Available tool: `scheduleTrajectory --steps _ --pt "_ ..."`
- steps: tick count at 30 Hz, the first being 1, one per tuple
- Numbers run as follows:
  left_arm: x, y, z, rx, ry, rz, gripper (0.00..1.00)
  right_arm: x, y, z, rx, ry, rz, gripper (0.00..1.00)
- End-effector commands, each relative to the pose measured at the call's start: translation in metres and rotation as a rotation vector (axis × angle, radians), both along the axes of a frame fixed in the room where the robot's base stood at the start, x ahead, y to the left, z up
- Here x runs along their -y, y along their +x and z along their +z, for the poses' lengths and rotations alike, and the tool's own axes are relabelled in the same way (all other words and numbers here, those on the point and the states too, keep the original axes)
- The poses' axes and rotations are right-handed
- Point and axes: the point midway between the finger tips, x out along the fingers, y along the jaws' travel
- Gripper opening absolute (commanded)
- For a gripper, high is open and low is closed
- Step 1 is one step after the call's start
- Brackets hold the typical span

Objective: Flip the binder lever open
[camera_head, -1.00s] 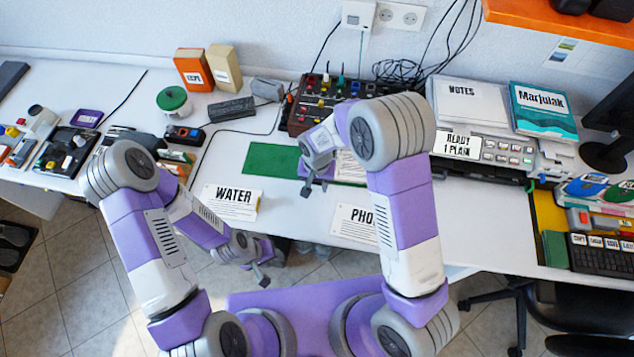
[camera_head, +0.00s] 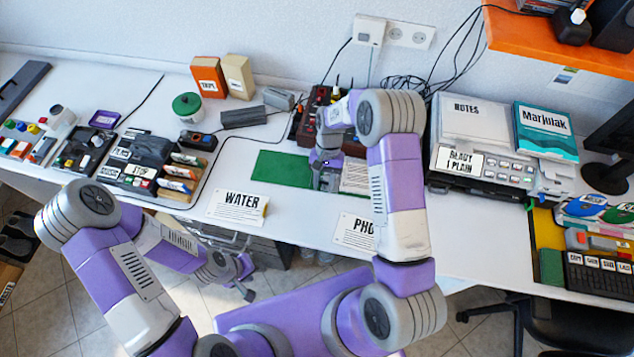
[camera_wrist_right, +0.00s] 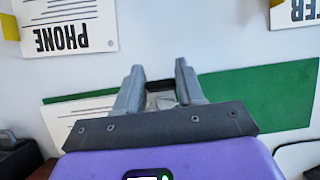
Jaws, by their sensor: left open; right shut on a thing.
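The green binder (camera_head: 285,168) lies open on the white desk, and a printed sheet lies on its right part in the head view. It also shows in the right wrist view (camera_wrist_right: 262,97). My right gripper (camera_head: 326,182) is down at the binder's middle, beside the sheet. In the right wrist view its fingers (camera_wrist_right: 160,92) are shut around a small pale grey part, which seems to be the binder lever. The lever is mostly hidden, so its angle cannot be told. My left gripper (camera_head: 247,282) is open and empty, in front of the desk's front edge.
A WATER card (camera_head: 238,207) and a PHONE card (camera_head: 355,231) lie near the front edge. A red device (camera_head: 312,115) with knobs stands behind the binder. A grey machine (camera_head: 485,160) stands to the right. A cable runs left of the binder.

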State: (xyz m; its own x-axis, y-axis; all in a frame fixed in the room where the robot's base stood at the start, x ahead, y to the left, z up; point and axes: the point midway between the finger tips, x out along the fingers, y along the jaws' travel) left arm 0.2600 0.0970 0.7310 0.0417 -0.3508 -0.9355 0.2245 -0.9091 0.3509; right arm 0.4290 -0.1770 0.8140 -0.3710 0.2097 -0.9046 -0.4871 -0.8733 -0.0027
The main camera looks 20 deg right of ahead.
Motion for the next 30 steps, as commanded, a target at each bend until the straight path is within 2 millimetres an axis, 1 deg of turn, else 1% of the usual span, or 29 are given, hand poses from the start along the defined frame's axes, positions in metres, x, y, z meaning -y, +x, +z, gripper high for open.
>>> scheduleTrajectory --steps 4,5,6,9,17,20,30 --pt "0.000 0.000 0.000 0.000 0.000 0.000 0.43 0.000 -0.001 -0.001 -0.003 -0.003 -0.001 0.00" --pt "0.000 0.000 0.000 0.000 0.000 0.000 0.43 0.000 -0.001 -0.001 -0.003 -0.003 -0.001 0.39" --pt "0.000 0.000 0.000 0.000 0.000 0.000 0.43 0.000 0.000 -0.001 -0.003 -0.003 0.001 0.45" --pt "0.000 0.000 0.000 0.000 0.000 0.000 0.43 -0.001 0.000 -0.001 -0.003 -0.003 0.002 0.60" --pt "0.000 0.000 0.000 0.000 0.000 0.000 0.43 -0.001 0.000 0.000 -0.002 -0.003 0.003 0.60" --pt "0.000 0.000 0.001 0.000 0.000 0.000 0.43 0.000 0.003 0.005 0.001 -0.003 0.002 0.60" --pt "0.000 0.000 0.008 0.000 0.000 0.000 0.43 0.012 0.023 0.054 0.002 -0.003 0.002 0.60"
